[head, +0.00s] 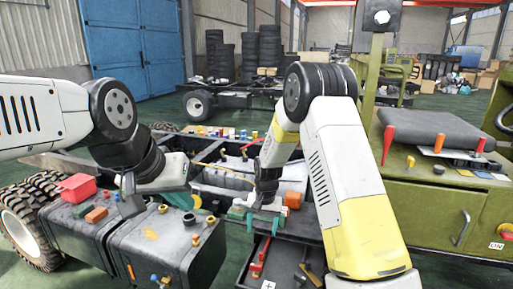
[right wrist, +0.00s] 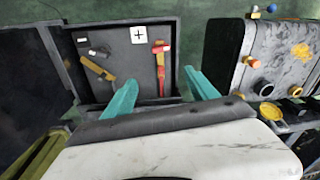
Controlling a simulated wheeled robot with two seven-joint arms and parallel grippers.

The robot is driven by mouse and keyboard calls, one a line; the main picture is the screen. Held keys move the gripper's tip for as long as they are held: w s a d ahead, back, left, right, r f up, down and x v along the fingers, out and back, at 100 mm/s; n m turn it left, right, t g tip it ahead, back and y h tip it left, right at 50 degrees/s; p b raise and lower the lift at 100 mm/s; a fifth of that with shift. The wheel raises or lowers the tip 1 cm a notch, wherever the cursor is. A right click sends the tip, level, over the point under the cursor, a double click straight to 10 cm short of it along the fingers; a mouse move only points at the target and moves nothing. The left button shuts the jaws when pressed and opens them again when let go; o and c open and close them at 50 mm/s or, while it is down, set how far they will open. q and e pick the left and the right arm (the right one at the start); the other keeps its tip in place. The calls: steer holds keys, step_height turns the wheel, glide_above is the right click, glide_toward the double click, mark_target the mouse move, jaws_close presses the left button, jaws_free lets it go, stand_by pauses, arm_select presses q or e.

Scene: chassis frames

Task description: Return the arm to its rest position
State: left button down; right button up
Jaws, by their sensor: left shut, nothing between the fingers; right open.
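My left arm comes in from the left. Its gripper (head: 181,199) is shut and empty, with teal fingers partly hidden, above the dark boxes at the left. My right arm reaches in from the lower right and bends down. Its gripper (head: 263,224) is open above the back edge of a dark open tray (head: 246,277). In the right wrist view its teal fingers (right wrist: 162,93) are spread wide with nothing between them, by the tray's near edge. A red-and-yellow tool (right wrist: 159,70) lies in the tray beyond them.
Dark boxes (head: 186,236) with knobs stand at left, with a red container (head: 77,187) on top. An orange block (head: 293,200) sits just right of my right gripper. A green cabinet (head: 425,206) with red-handled tools stands at right. The chassis fills the middle.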

steer(key=s+d+r+t+y, duration=0.1)
steer(key=s+d+r, duration=0.2)
steer(key=r, duration=0.5)
steer(key=s+d+r+n+t, duration=0.1)
steer(key=s+d+r, duration=0.1)
steer(key=s+r, duration=0.35)
steer(key=s+d+r+t+y, duration=0.1)
steer(key=s+d+r, duration=0.15)
steer(key=r, duration=0.65)
steer(key=s+d+r+t, duration=0.1)
steer(key=s+r, duration=0.3)
steer(key=s, duration=0.4)
steer(key=s+d+r+n+t, duration=0.1)
steer(key=s+d+r, duration=0.2)
steer(key=s, duration=0.5)
steer(key=shift+d+r, duration=0.35)
steer(key=shift+d, duration=0.05)
